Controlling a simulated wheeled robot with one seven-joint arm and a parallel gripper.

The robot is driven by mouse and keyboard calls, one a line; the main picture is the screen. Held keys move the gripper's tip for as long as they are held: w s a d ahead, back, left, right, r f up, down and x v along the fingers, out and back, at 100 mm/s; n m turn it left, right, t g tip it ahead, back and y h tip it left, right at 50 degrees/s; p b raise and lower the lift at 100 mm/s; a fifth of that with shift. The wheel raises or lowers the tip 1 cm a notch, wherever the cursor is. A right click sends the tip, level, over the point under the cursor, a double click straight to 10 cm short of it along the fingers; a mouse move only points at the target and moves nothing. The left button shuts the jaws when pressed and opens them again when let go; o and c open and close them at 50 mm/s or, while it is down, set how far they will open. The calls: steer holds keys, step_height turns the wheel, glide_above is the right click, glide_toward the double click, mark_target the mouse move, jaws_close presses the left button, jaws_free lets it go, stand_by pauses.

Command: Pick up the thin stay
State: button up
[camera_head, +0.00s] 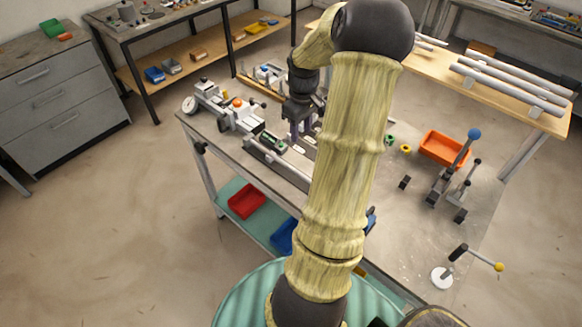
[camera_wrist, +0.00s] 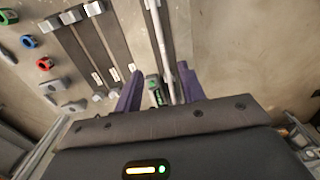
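My gripper (camera_wrist: 160,74) shows two purple fingers standing apart in the wrist view. A thin pale rod (camera_wrist: 162,40), which looks like the thin stay, runs lengthwise from the top edge down between the fingers, nearer the right one. I see no finger closed on it; its near end is hidden by my gripper body. A green-marked block (camera_wrist: 156,92) sits between the fingers beside the rod. In the head view my gripper (camera_head: 297,130) points down over the workbench, and my arm hides much of the jig; I cannot make out the rod there.
Dark flat bars (camera_wrist: 75,50) with white labels lie left of the fingers. Grey blocks and coloured rings lie further left. On the bench, an orange bin (camera_head: 443,148) and a blue-knobbed lever clamp (camera_head: 462,160) stand right of my arm.

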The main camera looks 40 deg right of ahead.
steer(key=p, duration=0.2)
glide_above(301, 174)
steer(key=f, duration=1.1)
steer(key=shift+w+f, duration=0.1)
steer(key=shift+w, duration=0.25)
steer(key=shift+d+f, duration=0.15)
steer(key=shift+f, duration=0.35)
steer(key=shift+s+f+p, duration=0.15)
steer(key=shift+f+p, duration=0.15)
steer(key=shift+f, duration=0.1)
step_height(301, 174, down, 4)
steer(key=shift+s+f+p, duration=0.15)
steer(key=shift+f+p, duration=0.05)
steer(key=shift+p, duration=0.4)
steer(key=shift+c, duration=0.4)
jaws_close()
